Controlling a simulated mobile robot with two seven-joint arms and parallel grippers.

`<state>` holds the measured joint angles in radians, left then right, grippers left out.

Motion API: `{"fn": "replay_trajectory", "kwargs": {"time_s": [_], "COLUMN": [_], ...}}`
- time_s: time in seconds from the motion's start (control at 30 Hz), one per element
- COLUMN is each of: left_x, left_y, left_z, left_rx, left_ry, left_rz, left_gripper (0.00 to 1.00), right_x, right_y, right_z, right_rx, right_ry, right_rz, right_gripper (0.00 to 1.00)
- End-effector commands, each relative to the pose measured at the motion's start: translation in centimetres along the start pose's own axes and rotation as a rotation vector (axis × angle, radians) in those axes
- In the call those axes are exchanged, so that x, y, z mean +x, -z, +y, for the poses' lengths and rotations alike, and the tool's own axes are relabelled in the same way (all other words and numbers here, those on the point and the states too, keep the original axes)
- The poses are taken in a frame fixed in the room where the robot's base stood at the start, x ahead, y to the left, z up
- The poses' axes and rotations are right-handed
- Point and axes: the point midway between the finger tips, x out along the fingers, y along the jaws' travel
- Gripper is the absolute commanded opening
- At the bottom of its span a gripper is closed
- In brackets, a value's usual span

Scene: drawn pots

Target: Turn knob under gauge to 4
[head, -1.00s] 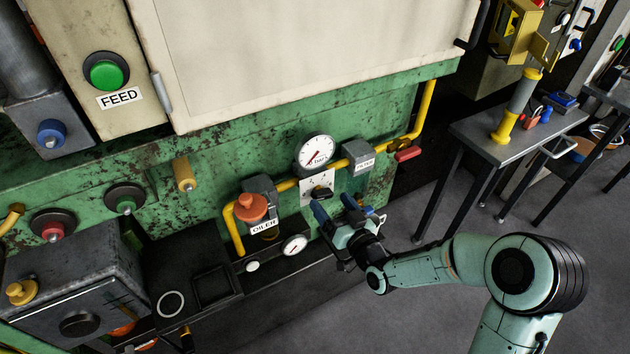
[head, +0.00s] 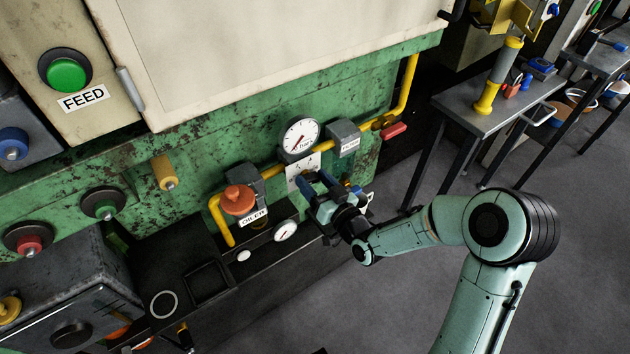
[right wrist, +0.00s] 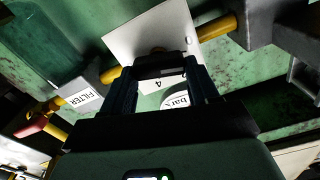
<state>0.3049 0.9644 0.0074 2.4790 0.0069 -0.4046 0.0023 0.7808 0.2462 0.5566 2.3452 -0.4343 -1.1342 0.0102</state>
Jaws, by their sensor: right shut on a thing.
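The round white gauge (head: 299,138) with a red needle is on the yellow pipe in the head view; part of its face shows in the right wrist view (right wrist: 178,101). Below it is a white plate (head: 297,183) with small marks, which also shows in the right wrist view (right wrist: 150,35). The dark knob (right wrist: 160,69) shows between the fingers in the right wrist view, near a printed 4. The gripper hides the knob's pointer. My left gripper is not in view.
An orange knob (head: 238,199) on the oiler stands left of the gripper, with a small gauge (head: 285,230) below. The filter box (head: 344,138) and a red lever (head: 393,131) are to the right. A metal table (head: 470,108) stands farther right. The floor there is clear.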

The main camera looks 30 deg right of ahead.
Motion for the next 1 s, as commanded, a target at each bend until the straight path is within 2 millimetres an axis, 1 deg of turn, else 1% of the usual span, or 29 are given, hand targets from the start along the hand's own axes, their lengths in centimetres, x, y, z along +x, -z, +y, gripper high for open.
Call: {"fn": "replay_trajectory", "kwargs": {"time_s": [0.17,0.37,0.57,1.0], "left_x": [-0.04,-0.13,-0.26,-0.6], "left_y": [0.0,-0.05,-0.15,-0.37], "left_z": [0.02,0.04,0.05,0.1], "left_rx": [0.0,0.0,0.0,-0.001], "left_ry": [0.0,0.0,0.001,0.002], "left_rz": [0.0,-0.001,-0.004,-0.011], "left_gripper": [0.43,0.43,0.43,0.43], "right_x": [0.04,0.05,0.08,0.1], "right_y": [0.02,0.05,0.04,-0.04], "right_z": [0.0,0.06,0.15,0.47], "right_rx": [0.025,0.118,0.279,0.696], "right_ry": [0.001,0.001,0.001,0.002], "right_rz": [0.0,0.0,0.0,0.002], "right_gripper": [0.29,0.29,0.29,0.29]}}
